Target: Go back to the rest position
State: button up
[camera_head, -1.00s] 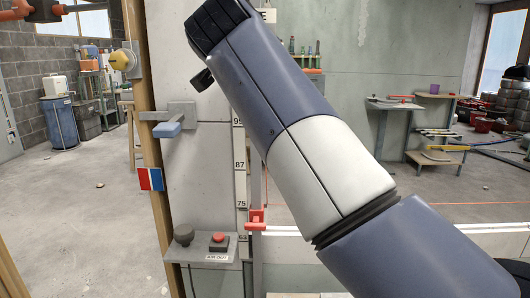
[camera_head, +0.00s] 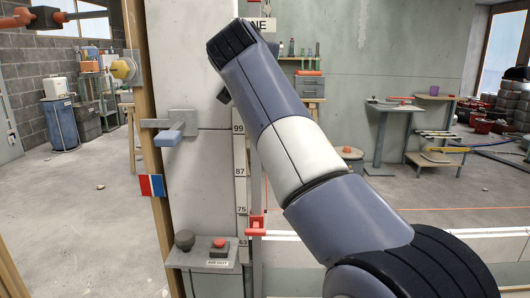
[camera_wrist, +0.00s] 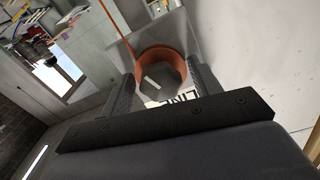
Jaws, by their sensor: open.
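My gripper (camera_wrist: 158,72) is open in the wrist view, with its two dark fingers apart. An orange-brown round ring or pipe mouth (camera_wrist: 178,60) with a grey plate (camera_wrist: 120,60) around it shows beyond and between the fingers. Whether the fingers touch it, I cannot tell. Part of a white sign with black letters (camera_wrist: 187,95) shows by the right finger. In the head view my arm reaches up and left in front of the grey panel, and the gripper itself does not show there.
A small shelf with a red button (camera_head: 219,243) and a scale strip (camera_head: 241,170) are close by. Side tables (camera_head: 393,106) stand at the back right. Open floor lies at left.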

jog(key=n+p, duration=0.1)
jog(key=n, duration=0.4)
jog(key=shift+r, duration=0.15)
jog(key=n+p, duration=0.2)
jog(key=n, duration=0.3)
jog(key=shift+p, duration=0.35)
jog(key=n+p, duration=0.4)
jog(key=n, duration=0.3)
jog(key=shift+r, duration=0.1)
jog(key=n+p, duration=0.2)
jog(key=n, duration=0.1)
jog(key=shift+f+n, duration=0.2)
jog(key=shift+n, duration=0.1)
